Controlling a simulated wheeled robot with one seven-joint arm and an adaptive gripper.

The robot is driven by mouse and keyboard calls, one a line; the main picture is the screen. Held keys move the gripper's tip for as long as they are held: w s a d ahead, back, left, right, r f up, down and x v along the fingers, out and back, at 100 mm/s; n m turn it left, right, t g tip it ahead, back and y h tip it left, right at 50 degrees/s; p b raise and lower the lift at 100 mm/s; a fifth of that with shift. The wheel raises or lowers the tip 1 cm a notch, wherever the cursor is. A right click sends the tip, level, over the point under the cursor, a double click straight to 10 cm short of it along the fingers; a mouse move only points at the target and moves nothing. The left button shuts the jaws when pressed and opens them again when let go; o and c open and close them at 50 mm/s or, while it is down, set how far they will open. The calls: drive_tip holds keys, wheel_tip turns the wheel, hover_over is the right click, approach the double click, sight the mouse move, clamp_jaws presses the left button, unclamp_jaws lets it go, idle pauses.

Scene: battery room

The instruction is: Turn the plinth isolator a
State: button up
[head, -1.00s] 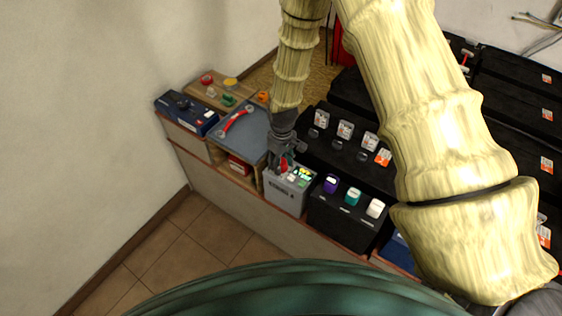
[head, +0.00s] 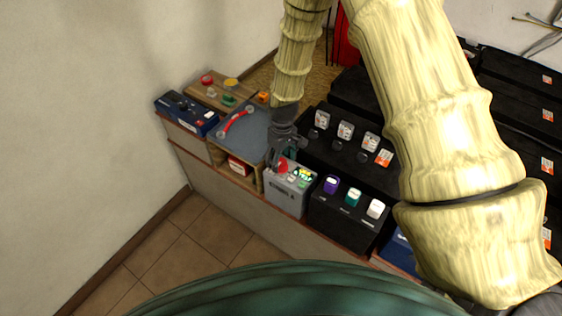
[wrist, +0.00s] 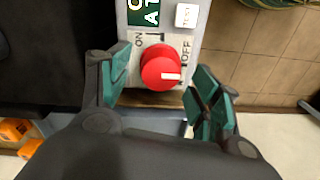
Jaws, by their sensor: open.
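The plinth isolator is a red round knob (wrist: 162,68) with a white pointer mark, on a grey box (wrist: 190,40). In the wrist view ON is printed at its left and OFF at its right; the white mark points to the lower right of the picture. My gripper (wrist: 158,88) is open, with one green-padded finger on each side of the knob. I cannot tell whether either finger touches it. In the head view my gripper (head: 277,164) hangs over the grey box (head: 287,199), and the red knob (head: 283,166) is partly hidden by it.
A black unit (head: 345,222) with purple, teal and white switches stands right of the grey box. Behind are black units with meters (head: 345,131). A wall bounds the left.

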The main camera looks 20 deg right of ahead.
sight(282, 161)
wheel_tip(282, 161, up, 10)
idle(0.5)
drive_tip(key=shift+d, duration=0.1)
